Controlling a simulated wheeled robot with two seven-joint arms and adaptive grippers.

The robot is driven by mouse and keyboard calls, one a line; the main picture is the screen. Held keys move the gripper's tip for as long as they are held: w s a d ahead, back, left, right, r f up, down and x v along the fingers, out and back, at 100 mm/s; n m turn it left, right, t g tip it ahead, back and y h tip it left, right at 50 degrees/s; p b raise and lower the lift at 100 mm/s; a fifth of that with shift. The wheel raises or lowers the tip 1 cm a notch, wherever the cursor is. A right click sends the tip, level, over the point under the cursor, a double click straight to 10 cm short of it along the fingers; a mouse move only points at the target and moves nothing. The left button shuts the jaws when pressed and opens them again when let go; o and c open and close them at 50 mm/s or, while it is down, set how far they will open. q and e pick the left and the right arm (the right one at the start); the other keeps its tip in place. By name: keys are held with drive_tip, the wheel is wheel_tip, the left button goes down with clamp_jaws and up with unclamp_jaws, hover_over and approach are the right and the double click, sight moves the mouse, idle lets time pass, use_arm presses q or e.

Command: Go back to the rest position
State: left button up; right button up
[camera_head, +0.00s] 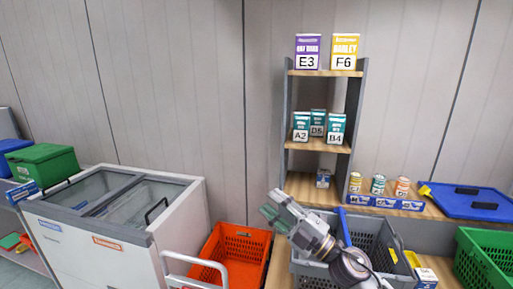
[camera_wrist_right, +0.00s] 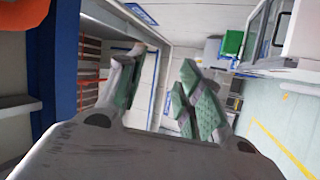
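My right gripper (camera_head: 272,207) reaches up and to the left in the head view, in front of the gap between the orange tote (camera_head: 236,246) and the grey crate (camera_head: 372,240). In the right wrist view, the two green-padded fingers of this gripper (camera_wrist_right: 160,85) stand apart with nothing between them. My left gripper is not in view.
A wooden shelf (camera_head: 318,146) with labelled boxes stands behind my right gripper. Small cans stand on the counter to its right, beside a blue lid (camera_head: 466,202). A green crate (camera_head: 484,258) is at the far right. A chest freezer (camera_head: 120,225) stands at left.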

drive_tip(key=w+d+f+m+t+h, duration=0.3)
drive_tip(key=d+f+m+t+h, duration=0.4)
drive_tip(key=d+m+h, duration=0.6)
drive_tip(key=s+d+f+m+g+h, duration=0.2)
drive_tip(key=s+f+m+g+h, duration=0.15)
drive_tip(key=f, duration=0.35)
drive_tip(key=s+d+f+m+g+h, duration=0.3)
drive_tip(key=f+m, duration=0.2)
drive_tip(key=f, duration=0.2)
drive_tip(key=s+f+m+g+y, duration=0.1)
drive_tip(key=s+f+g, duration=0.5)
drive_tip(key=s, duration=0.4)
drive_tip(key=s+f+m+g+y, duration=0.1)
drive_tip(key=s+f+g, duration=0.4)
drive_tip(key=s+f, duration=0.7)
drive_tip(key=f, duration=2.9)
drive_tip(key=s+d+f+g, duration=0.1)
drive_tip(key=s+d+f, duration=0.1)
drive_tip(key=s+f, duration=0.8)
drive_tip(key=s+d+f+g, duration=0.1)
drive_tip(key=s+f, duration=0.8)
drive_tip(key=s, duration=0.3)
drive_tip(key=shift+s+d+f+n, duration=0.2)
drive_tip(key=shift+d+f+n, duration=0.15)
drive_tip(key=shift+f, duration=0.05)
